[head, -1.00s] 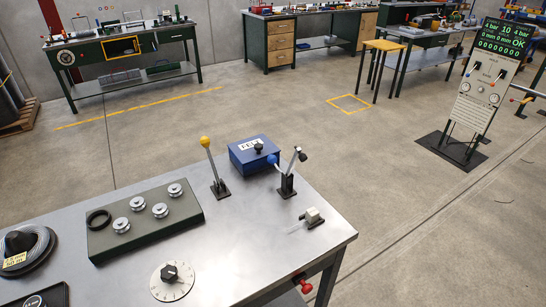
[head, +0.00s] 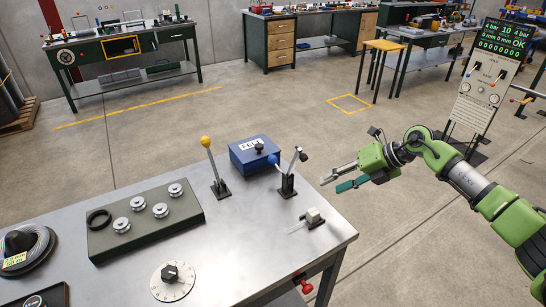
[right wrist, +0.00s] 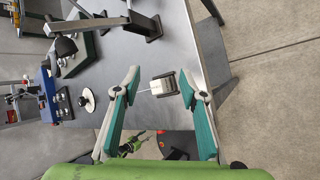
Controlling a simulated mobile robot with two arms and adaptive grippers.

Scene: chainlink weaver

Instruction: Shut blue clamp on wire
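The clamp with the blue ball knob (head: 273,159) stands on a black base (head: 287,190) near the bench's far right edge. A second lever with a dark tip (head: 302,154) rises from the same clamp. A small white block (head: 312,214) sits in front of it, with a thin pale wire stub (head: 295,229) to its left. My right gripper (head: 330,183) is open and empty, right of the clamp and apart from it. In the right wrist view its open fingers (right wrist: 159,72) frame the white block (right wrist: 163,86) below.
A yellow-knobbed lever (head: 207,142) and a blue box (head: 257,154) stand left of and behind the clamp. A green plate with several pulleys (head: 147,219) and a dial (head: 172,281) are farther left. The grey bench top (head: 250,245) is clear at the front right.

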